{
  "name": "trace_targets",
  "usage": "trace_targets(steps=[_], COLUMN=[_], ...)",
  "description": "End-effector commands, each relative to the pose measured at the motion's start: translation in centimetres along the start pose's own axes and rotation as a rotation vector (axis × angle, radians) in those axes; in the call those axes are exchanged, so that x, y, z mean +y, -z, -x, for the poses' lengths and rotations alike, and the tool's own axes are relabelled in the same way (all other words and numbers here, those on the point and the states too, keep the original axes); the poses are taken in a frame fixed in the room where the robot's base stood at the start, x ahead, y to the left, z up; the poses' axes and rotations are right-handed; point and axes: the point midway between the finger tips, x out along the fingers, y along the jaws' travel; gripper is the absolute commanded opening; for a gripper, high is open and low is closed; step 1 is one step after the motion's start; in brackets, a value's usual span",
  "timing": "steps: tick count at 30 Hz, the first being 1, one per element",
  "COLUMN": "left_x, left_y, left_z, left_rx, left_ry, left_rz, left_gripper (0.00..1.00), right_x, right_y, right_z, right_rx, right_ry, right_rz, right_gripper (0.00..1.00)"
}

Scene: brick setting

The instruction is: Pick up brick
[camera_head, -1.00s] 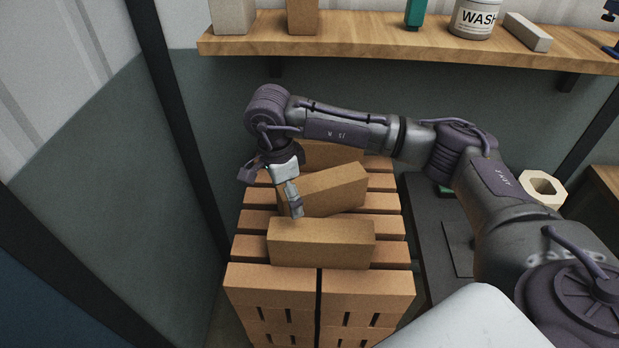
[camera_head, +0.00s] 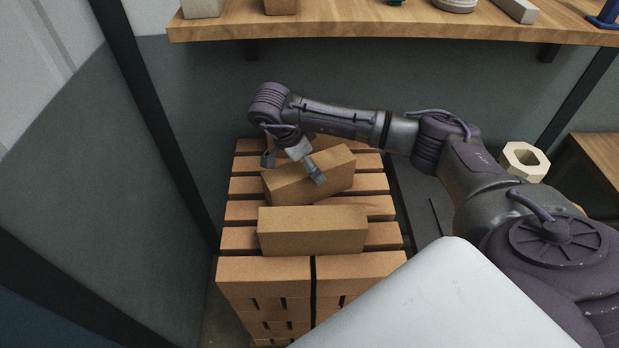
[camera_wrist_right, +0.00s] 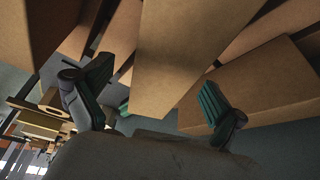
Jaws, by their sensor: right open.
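Loose tan bricks lie on top of a stack of bricks in the head view. The front brick (camera_head: 312,232) lies straight across the stack. Behind it a second brick (camera_head: 338,172) lies turned at an angle. My right gripper (camera_head: 292,168) is over this angled brick's left end, one finger in front of its face. In the right wrist view my right gripper (camera_wrist_right: 157,78) is open, with a brick (camera_wrist_right: 185,55) between and beyond its green-padded fingers. I cannot tell whether the fingers touch it. My left gripper is not in view.
The stack of bricks (camera_head: 262,273) stands beside a grey wall. A wooden shelf (camera_head: 350,32) with several items runs above, behind the arm. A hexagonal cream block (camera_head: 523,162) is at the right. My right arm covers the stack's far part.

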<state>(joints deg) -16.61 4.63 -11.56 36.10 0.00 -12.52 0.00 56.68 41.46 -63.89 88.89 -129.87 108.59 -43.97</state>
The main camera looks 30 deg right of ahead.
Motion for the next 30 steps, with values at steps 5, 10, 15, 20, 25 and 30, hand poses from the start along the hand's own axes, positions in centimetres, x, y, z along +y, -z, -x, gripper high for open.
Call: trace_targets(steps=[5, 10, 15, 20, 25, 30], left_x=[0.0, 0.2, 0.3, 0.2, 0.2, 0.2], left_y=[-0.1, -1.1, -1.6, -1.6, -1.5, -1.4], left_z=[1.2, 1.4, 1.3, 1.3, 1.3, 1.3], left_rx=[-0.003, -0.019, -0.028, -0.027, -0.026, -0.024], left_ry=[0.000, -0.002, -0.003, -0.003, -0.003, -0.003], left_rz=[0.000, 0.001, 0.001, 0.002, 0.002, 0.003], left_gripper=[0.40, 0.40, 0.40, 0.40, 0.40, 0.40], right_x=[-0.2, -0.3, -0.3, -0.3, -0.3, -0.3], right_y=[-0.1, -0.2, -0.2, -0.2, -0.2, -0.2], right_z=[-2.6, -3.6, -3.7, -3.7, -3.6, -3.6], right_rx=[0.000, -0.001, -0.001, -0.001, -0.001, -0.001], right_ry=[-0.005, -0.001, 0.000, 0.000, 0.000, 0.000], right_rz=[0.000, 0.000, 0.000, 0.000, 0.000, 0.000], right_gripper=[0.96, 0.96, 0.96, 0.71, 0.42, 0.14])
